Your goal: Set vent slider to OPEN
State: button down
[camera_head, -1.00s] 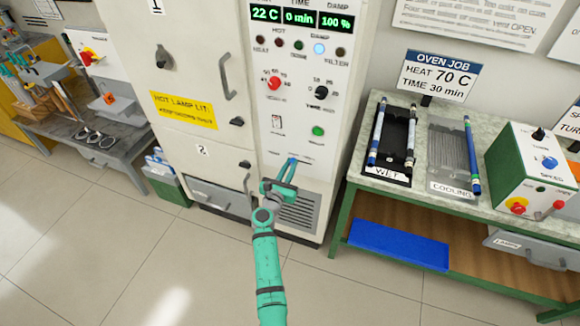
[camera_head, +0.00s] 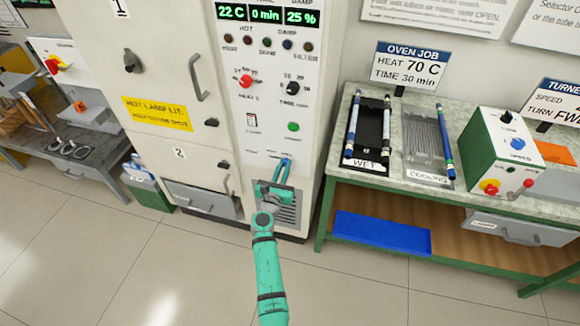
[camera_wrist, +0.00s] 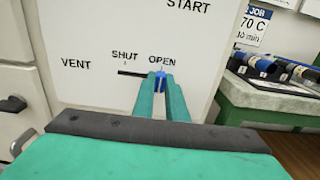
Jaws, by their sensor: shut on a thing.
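The vent slider's blue knob (camera_wrist: 160,76) sits at the right end of its dark slot (camera_wrist: 132,73), under the word OPEN. The word SHUT is to its left. My gripper (camera_wrist: 160,82) is shut on the knob, one finger on each side. In the head view my gripper (camera_head: 282,172) reaches the lower part of the white oven panel (camera_head: 265,150) and mostly hides the slider. The damp readout (camera_head: 301,17) says 25 %.
A green-framed bench (camera_head: 330,165) stands to the right with a WET tray (camera_head: 362,166), a COOLING tray (camera_head: 425,178) and a control box. A blue tray (camera_head: 382,233) lies on its lower shelf. The oven's lower drawer (camera_head: 200,200) is left of my arm. Floor in front is clear.

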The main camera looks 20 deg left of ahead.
jog(key=shift+d, duration=0.25)
jog(key=c, duration=1.8)
grip_release()
jog(key=shift+o, duration=0.2)
jog(key=s+d, duration=0.1)
jog(key=s, duration=0.9)
jog(key=shift+s+d, duration=0.15)
jog(key=shift+s, duration=0.1)
